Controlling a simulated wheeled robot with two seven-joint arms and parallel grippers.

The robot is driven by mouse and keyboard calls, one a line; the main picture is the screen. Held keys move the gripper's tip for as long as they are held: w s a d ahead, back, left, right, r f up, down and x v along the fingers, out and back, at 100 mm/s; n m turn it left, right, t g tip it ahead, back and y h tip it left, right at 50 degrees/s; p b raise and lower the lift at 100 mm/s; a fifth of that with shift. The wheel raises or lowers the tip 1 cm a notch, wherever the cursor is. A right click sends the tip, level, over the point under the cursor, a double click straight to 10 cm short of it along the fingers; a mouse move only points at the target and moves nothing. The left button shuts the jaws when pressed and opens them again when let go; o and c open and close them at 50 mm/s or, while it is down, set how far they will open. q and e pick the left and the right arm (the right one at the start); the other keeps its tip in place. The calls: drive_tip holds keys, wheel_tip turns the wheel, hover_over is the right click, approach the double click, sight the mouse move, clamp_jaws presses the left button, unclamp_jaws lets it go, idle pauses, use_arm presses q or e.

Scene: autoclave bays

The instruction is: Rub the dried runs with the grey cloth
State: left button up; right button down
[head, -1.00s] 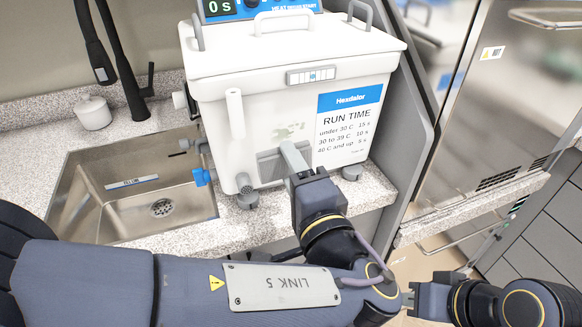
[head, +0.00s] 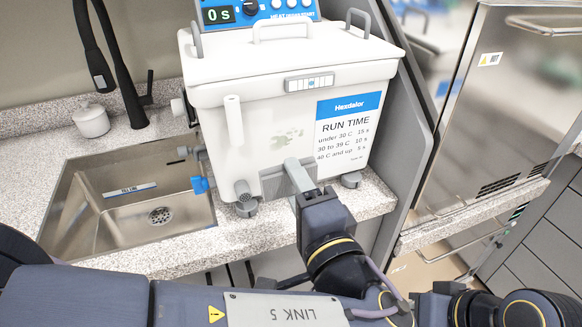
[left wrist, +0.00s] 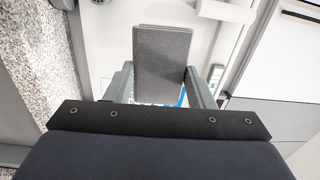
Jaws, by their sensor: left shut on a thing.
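The dried runs (head: 287,139) are a patch of greenish-beige marks on the white front of the bath (head: 255,150), left of its run-time label. My left gripper (head: 298,172) is shut on the grey cloth (head: 273,187), low at the bath's front. The cloth is below the runs and does not cover them; I cannot tell whether it touches the wall. In the left wrist view the cloth (left wrist: 162,60) stands as a flat grey pad between the two fingers. Part of my right arm shows at the lower right; its fingers are not clear.
A white lidded pot (head: 93,118) stands behind the sink. A grey side panel (head: 402,140) closes the bay on the right. The speckled counter edge (head: 270,228) runs below the bath.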

sight(272, 142)
use_arm(q)
drive_tip(key=shift+b+x, duration=0.45)
drive_tip(key=shift+x, duration=2.85)
drive_tip(key=shift+x, duration=0.95)
